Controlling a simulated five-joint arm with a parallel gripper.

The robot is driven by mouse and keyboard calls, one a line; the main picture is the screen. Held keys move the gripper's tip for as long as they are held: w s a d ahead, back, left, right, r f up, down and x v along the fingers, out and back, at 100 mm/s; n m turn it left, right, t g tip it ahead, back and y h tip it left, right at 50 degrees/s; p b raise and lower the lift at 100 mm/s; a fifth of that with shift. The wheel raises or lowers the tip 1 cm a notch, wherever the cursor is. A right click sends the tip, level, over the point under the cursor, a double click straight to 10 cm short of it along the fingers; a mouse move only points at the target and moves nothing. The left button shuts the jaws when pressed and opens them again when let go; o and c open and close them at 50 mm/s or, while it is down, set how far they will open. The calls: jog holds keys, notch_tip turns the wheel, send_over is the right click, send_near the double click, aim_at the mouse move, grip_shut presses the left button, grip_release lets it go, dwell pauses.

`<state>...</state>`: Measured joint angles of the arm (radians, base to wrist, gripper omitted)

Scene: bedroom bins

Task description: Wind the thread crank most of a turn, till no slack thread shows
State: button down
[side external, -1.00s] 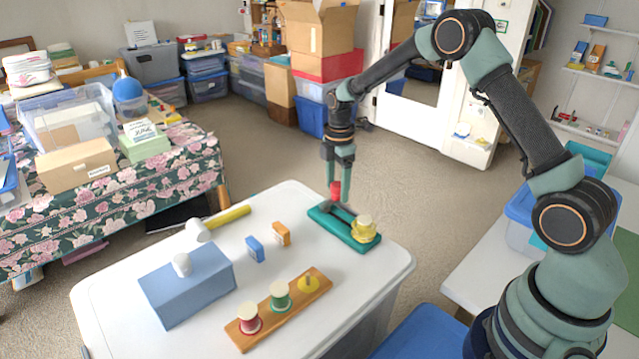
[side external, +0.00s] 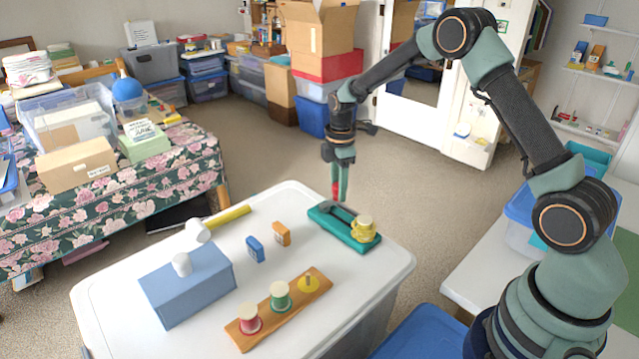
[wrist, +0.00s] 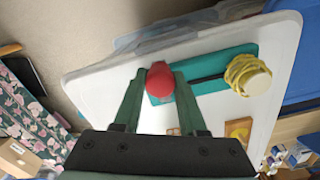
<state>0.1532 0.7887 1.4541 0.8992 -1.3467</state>
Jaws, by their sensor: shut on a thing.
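The thread winder has a teal base (side external: 322,217) near the back right of the white table. Its cream-topped spool (side external: 364,220) carries yellow thread (side external: 362,235), which also shows in the wrist view (wrist: 240,72) as uneven, loose-looking loops round the spool. A dark crank arm (wrist: 207,78) runs from the spool to a red knob (wrist: 159,80). My gripper (side external: 340,195) is shut on this red knob, at the base's end away from the spool. In the wrist view my gripper (wrist: 158,72) has a finger on either side of the knob. In the side view the fingers partly hide the knob.
A blue box (side external: 188,286) and a yellow-handled tool (side external: 228,216) lie farther left.

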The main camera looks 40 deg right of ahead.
jog(key=m, duration=0.1)
jog(key=s+m, duration=0.1)
jog(key=m, duration=0.3)
jog(key=shift+s+a+r, duration=0.1)
jog(key=shift+s+a, duration=0.25)
jog(key=m, duration=0.2)
jog(key=s+a+m, duration=0.1)
jog(key=m, duration=0.1)
jog(key=shift+m, duration=0.3)
jog(key=m, duration=0.1)
jog(key=a+m, duration=0.1)
jog(key=m, duration=0.3)
jog(key=shift+s+a, duration=0.35)
jog(key=shift+a, duration=0.05)
jog(key=m, duration=0.2)
jog(key=a+m, duration=0.1)
jog(key=m, duration=0.2)
jog(key=shift+w+a+m, duration=0.1)
jog(key=shift+a+m, duration=0.3)
jog(key=shift+c, duration=2.3)
grip_release()
jog(key=shift+r, duration=0.1)
